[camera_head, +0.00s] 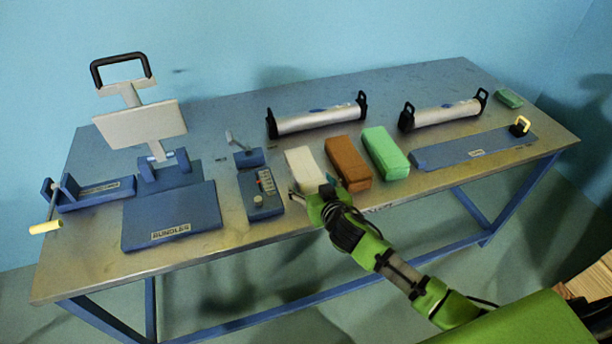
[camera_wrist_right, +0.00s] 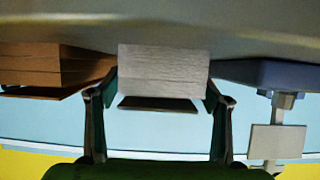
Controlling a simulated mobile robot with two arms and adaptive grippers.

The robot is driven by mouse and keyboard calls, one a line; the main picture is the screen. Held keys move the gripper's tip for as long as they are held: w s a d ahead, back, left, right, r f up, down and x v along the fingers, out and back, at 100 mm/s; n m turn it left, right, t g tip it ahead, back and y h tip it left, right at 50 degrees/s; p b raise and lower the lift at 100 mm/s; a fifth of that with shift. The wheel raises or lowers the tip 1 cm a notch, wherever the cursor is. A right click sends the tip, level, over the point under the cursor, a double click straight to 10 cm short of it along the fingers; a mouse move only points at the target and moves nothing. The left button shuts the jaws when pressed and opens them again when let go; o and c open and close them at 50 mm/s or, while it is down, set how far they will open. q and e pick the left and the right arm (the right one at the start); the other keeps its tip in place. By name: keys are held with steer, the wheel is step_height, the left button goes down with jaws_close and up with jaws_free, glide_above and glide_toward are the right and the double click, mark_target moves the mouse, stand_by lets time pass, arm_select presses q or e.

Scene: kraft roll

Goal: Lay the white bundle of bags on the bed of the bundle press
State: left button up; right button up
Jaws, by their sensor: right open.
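The white bundle of bags (camera_head: 303,165) lies on the table, left of the brown bundle (camera_head: 348,163). My right gripper (camera_head: 312,191) is at its front end. In the right wrist view the open fingers (camera_wrist_right: 159,92) stand on either side of the white bundle (camera_wrist_right: 165,62); whether they touch it I cannot tell. The bundle press has a flat blue bed (camera_head: 170,210), marked BUNDLER, at the left of the table. The bed is bare, and the press's pale plate (camera_head: 140,123) with a black handle (camera_head: 120,66) stands raised behind it. My left gripper is not in view.
A blue control box (camera_head: 262,197) stands between the press and the white bundle. A green bundle (camera_head: 385,152) lies right of the brown one. Two silver rollers (camera_head: 318,120) (camera_head: 445,114) stand behind. A blue strip (camera_head: 460,150) lies at right, a crank (camera_head: 47,227) at far left.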

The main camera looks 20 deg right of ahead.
mark_target(306, 175)
steer(key=shift+p+x, duration=0.3)
steer(key=shift+x, duration=2.2)
steer(key=shift+r, duration=0.1)
steer(key=c, duration=1.5)
steer(key=shift+r, duration=0.1)
steer(key=shift+c, duration=0.2)
